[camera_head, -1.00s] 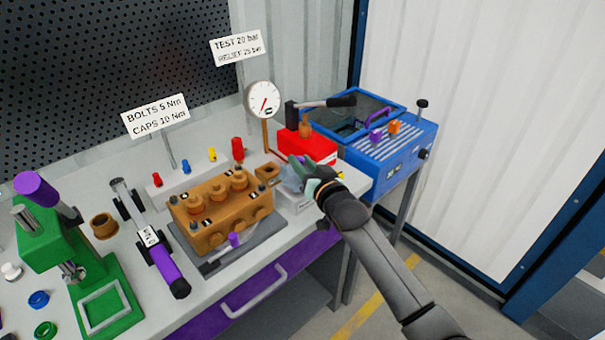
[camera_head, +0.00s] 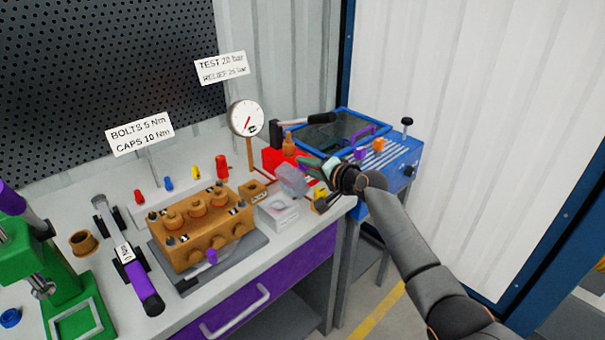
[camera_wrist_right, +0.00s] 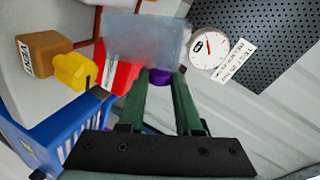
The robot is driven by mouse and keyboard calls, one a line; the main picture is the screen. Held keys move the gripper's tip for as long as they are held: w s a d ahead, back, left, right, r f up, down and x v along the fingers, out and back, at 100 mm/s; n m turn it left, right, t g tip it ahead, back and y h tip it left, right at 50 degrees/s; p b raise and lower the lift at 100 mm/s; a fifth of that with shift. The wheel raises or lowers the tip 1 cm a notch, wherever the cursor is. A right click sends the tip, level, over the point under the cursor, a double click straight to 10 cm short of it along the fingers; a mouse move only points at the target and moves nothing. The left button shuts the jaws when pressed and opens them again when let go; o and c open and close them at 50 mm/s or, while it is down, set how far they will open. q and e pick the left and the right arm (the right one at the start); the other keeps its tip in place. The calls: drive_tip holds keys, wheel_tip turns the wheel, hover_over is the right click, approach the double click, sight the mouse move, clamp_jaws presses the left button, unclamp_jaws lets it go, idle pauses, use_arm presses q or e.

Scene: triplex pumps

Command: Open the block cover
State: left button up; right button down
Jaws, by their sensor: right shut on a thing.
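A small white box (camera_head: 278,213) stands on the bench to the right of the brown pump block. A translucent cover (camera_head: 292,180) stands tilted up at its back right, leaving the box top exposed. My right gripper (camera_head: 326,168) is at the cover's upper right. In the right wrist view the cover (camera_wrist_right: 148,40) lies just beyond my green fingers (camera_wrist_right: 163,76), which are shut on a purple part (camera_wrist_right: 160,75) at its edge, apparently its grip. The exact contact is partly hidden. My left gripper is not in view.
The brown pump block (camera_head: 203,230) sits on a grey plate to the left. A small brown block (camera_head: 253,191), a gauge (camera_head: 246,118) and a red unit (camera_head: 272,157) stand close behind the box. A blue machine (camera_head: 390,165) is to the right.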

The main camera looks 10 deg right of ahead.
drive_tip(key=shift+w+d+f+m+g+y+b, duration=0.35)
drive_tip(key=shift+w+d+f+m+b, duration=0.25)
drive_tip(key=shift+m+b, duration=0.4)
drive_tip(key=shift+d, duration=0.1)
drive_tip(key=c, duration=0.6)
unclamp_jaws()
drive_tip(key=shift+s, duration=0.1)
